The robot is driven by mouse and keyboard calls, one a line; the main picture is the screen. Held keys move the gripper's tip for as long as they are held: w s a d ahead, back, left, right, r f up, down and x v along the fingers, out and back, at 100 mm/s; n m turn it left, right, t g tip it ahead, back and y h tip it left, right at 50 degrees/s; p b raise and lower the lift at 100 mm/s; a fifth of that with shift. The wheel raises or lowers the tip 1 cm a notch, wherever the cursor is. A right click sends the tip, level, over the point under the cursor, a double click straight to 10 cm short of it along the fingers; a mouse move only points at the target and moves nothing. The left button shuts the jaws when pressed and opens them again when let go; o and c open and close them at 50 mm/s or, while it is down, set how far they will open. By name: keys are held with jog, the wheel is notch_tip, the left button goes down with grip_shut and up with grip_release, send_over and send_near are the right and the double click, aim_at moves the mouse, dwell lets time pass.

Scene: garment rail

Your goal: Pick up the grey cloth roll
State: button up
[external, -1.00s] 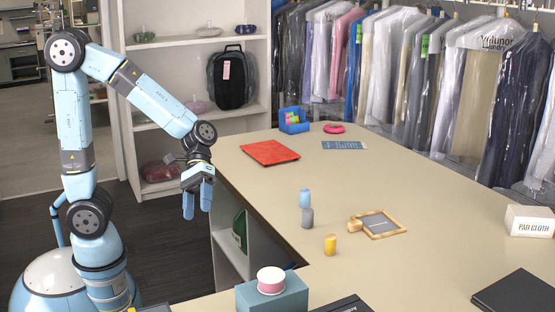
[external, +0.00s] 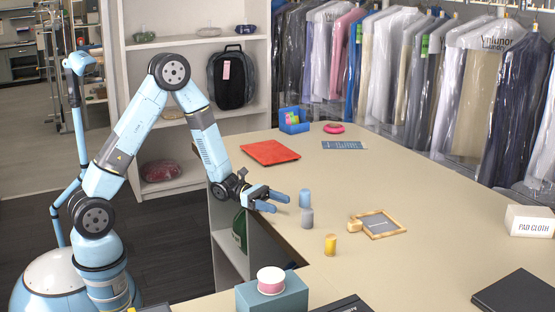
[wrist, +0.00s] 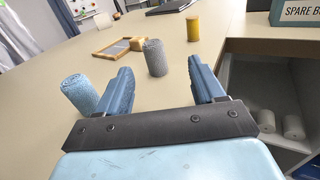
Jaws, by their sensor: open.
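The grey cloth roll (external: 307,218) stands upright on the beige counter (external: 420,215). In the wrist view the grey roll (wrist: 155,57) shows ahead, between the lines of the two fingers and beyond their tips. A light blue roll (external: 305,197) stands just behind it; in the wrist view the blue roll (wrist: 80,94) is at the left, beside the left finger. A yellow roll (external: 330,244) stands nearer the front and also shows in the wrist view (wrist: 193,28). My gripper (external: 280,202) is open and empty, low at the counter's left edge, pointing toward the rolls.
A wooden-framed slate (external: 378,224) with a small wooden block (external: 354,223) lies right of the rolls. A red folded cloth (external: 270,152) lies farther back. A teal box (external: 272,293) stands at the front. The counter right of the slate is mostly clear.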

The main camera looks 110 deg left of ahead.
aim_at(308, 218)
jog(key=shift+a+f, duration=0.2)
jog(key=shift+a, duration=0.15)
jog(key=shift+w+n+y, duration=0.2)
jog(key=shift+n+y, duration=0.1)
jog(key=x, duration=1.3)
jog(key=shift+w, duration=0.2)
jog(key=shift+c, duration=0.3)
jog(key=c, duration=1)
jog(key=shift+r, duration=0.1)
